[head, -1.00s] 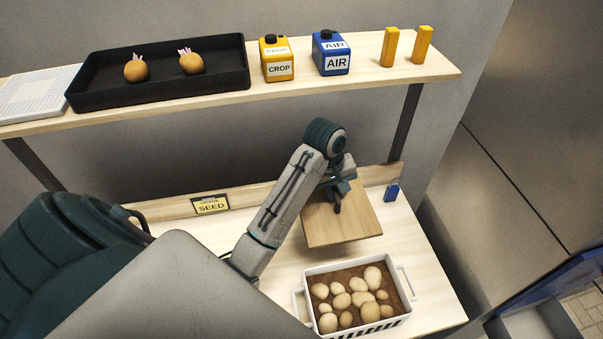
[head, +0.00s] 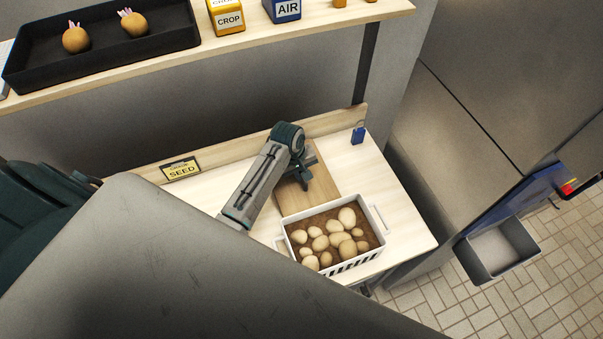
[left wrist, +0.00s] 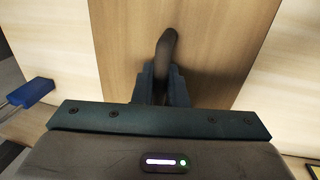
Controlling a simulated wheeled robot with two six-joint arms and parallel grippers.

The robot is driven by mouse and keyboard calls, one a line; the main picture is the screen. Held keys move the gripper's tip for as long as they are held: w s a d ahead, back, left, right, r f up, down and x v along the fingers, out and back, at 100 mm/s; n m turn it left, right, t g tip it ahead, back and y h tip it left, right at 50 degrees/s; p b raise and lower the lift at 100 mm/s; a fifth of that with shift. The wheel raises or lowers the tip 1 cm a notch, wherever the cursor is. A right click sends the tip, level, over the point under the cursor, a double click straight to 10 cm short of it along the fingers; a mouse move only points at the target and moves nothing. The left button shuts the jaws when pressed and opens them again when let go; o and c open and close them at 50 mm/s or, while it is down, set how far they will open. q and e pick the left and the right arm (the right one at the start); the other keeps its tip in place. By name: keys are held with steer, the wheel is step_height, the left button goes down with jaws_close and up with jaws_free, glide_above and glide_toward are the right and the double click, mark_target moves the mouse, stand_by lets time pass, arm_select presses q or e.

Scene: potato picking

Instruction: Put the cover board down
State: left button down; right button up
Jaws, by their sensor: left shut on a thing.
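The cover board (head: 323,182) is a flat wooden square behind the white crate (head: 372,257) of potatoes. It is low over or on the bench; I cannot tell whether it touches. My left gripper (head: 304,179) is above the board and shut on its dark handle. In the left wrist view the board (left wrist: 207,40) fills the middle, and the dark curved handle (left wrist: 167,45) stands between the fingers of the left gripper (left wrist: 160,75). The board's front edge is partly hidden by the crate. My right gripper is not in view.
Bench is clear right of the board.

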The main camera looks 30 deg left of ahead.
mark_target(295, 182)
arm_select(q)
steer(key=shift+f, duration=0.8)
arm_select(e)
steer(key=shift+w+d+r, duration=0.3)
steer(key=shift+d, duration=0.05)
arm_select(q)
steer(key=shift+f, duration=0.15)
steer(key=c, duration=1.5)
jaws_free()
steer(key=shift+o, duration=0.2)
